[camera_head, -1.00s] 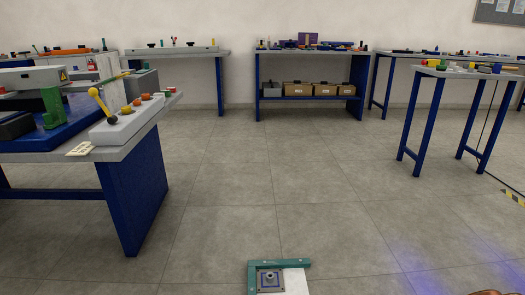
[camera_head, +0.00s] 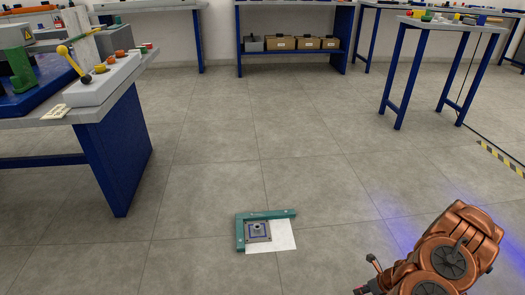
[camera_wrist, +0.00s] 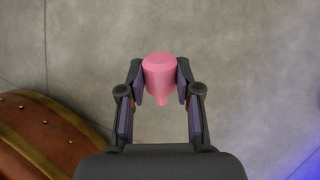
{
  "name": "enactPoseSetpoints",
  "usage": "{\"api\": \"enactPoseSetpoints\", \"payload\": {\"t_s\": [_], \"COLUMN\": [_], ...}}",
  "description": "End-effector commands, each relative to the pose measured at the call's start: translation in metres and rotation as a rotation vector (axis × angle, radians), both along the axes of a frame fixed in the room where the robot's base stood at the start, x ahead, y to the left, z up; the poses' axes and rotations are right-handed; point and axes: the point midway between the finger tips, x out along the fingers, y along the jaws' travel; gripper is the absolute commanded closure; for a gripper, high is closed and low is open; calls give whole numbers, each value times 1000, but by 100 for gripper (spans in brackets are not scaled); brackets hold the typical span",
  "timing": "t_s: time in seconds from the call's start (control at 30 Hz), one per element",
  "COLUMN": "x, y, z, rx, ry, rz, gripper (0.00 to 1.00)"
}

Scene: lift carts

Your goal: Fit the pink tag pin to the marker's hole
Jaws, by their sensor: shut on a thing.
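The pink tag pin (camera_wrist: 160,76) is held between the two fingers of my gripper (camera_wrist: 160,88) in the wrist view. Its wide end faces away from the palm and a narrow tip shows toward it. Bare grey floor lies behind the pin. The marker (camera_head: 258,232) lies on the floor in the head view, a square plate with a dark round hole piece at its middle. A teal L-shaped frame (camera_head: 241,230) borders it at the left and back. My copper arm is at the lower right, and the gripper is apart from the marker.
A white sheet (camera_head: 284,236) lies at the marker's right. A workbench (camera_head: 118,112) with blue legs stands at left. A tall table (camera_head: 452,26) stands at the back right, near yellow-black floor tape (camera_head: 497,155). The floor (camera_head: 290,130) between is clear.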

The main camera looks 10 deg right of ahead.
Motion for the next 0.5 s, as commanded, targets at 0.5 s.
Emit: {"api": "enactPoseSetpoints", "payload": {"t_s": [0.5], "x": [39], "y": [-5], "z": [28], "rx": [-4], "ry": [-1], "rz": [204], "gripper": [100]}}
